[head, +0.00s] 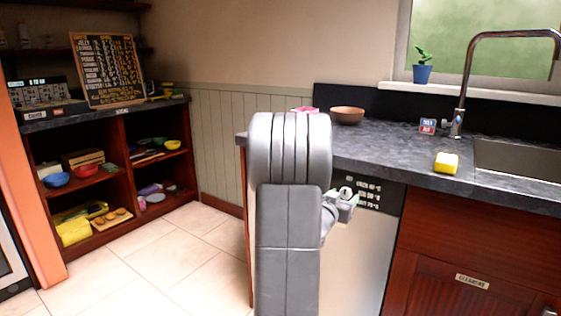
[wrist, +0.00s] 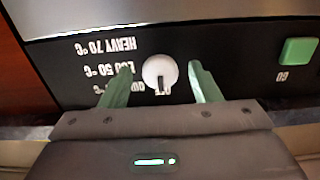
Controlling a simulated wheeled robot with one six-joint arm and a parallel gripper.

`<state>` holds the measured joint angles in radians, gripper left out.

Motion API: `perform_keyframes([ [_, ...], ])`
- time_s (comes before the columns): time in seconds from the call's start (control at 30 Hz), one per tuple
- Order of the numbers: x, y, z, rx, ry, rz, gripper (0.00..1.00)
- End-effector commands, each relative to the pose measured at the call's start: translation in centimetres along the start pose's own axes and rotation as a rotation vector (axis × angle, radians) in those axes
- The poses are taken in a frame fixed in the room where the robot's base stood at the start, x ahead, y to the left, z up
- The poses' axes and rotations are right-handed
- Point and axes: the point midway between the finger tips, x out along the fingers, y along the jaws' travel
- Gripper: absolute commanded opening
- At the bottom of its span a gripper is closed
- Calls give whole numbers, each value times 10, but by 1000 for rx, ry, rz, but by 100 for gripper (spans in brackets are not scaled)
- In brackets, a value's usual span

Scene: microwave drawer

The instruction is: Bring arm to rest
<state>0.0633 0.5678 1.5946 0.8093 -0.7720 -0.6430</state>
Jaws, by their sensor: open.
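My gripper (wrist: 160,88) shows in the wrist view with its two green fingers apart, one on each side of a round white knob (wrist: 160,72). I cannot tell whether the fingers touch the knob. The knob sits on a black control panel (wrist: 225,80) with printed temperature labels and a green button (wrist: 298,50) at the right. In the head view my arm stands in the middle and hides part of the appliance (head: 355,260). The gripper end shows beside the arm, in front of the black panel.
A dark counter (head: 390,155) above the appliance holds a brown bowl (head: 347,115), a yellow sponge (head: 446,162) and a sink (head: 520,160). An open shelf (head: 125,180) with bowls stands at the left. The tiled floor (head: 170,255) between is clear.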

Motion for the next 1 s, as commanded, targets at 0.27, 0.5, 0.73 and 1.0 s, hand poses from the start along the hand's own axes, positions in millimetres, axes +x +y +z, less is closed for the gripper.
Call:
perform_keyframes([
  [0.27, -57, -1, -2, 0, -1, -2, 57],
  [0.5, -97, -1, -1, 0, -1, -1, 57],
  [0.73, -114, 0, 0, -1, 0, 0, 57],
  [1.0, -115, 0, 0, -1, 0, 1, 57],
])
